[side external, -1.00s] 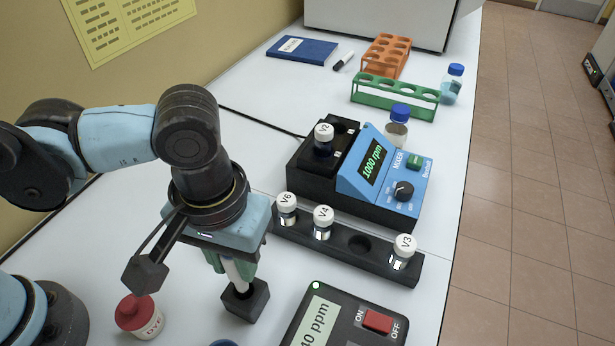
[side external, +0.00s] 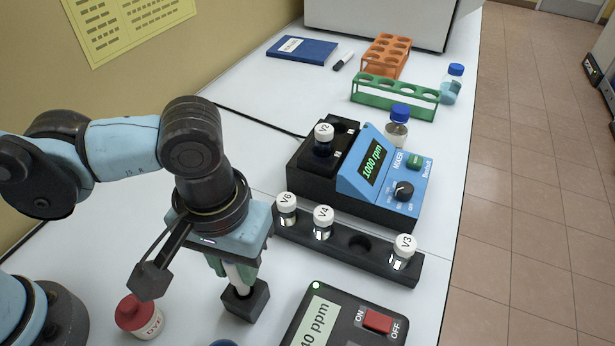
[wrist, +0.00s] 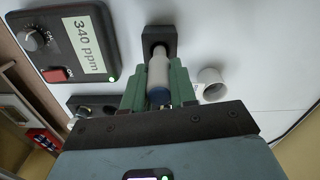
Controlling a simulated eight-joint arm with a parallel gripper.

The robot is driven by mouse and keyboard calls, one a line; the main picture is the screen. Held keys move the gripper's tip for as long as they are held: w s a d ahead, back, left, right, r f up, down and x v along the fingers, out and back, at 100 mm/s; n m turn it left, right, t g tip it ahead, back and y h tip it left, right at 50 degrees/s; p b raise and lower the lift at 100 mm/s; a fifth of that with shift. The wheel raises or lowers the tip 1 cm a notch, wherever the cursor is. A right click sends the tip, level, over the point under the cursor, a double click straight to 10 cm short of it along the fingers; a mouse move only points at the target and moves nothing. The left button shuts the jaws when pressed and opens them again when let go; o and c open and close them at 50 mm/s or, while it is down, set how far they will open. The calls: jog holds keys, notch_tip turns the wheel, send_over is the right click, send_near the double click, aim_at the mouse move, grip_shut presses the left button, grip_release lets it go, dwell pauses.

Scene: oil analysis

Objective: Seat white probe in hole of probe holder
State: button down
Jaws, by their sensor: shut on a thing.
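The white probe (side external: 238,275) is held upright between the green fingers of my gripper (side external: 236,265). In the wrist view the probe (wrist: 158,70) shows a blue end near the camera, and my gripper (wrist: 158,88) is shut around it. The probe holder is a small black block (side external: 246,302) on the table, directly under the probe. In the wrist view the narrow tip of the probe meets the hole in the holder (wrist: 159,32). How deep the tip sits in the hole cannot be told.
A black meter (side external: 335,325) reading 340 ppm lies right of the holder. A red-capped dye bottle (side external: 139,316) stands to the left. A black vial rack (side external: 340,238) and a blue mixer (side external: 375,165) stand behind. A white cup-like piece (wrist: 209,80) lies beside the holder.

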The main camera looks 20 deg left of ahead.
jog(key=shift+f, duration=0.6)
jog(key=c, duration=0.5)
grip_release()
jog(key=shift+r, duration=3.5)
jog(key=w+a+m+t, duration=0.1)
jog(key=w+a+t, duration=0.2)
jog(key=a, duration=0.9)
jog(key=w+a+f+t, duration=0.1)
jog(key=w+a+t, duration=0.3)
jog(key=a, duration=0.9)
jog(key=shift+w+m, duration=0.4)
jog(key=shift+w, duration=0.5)
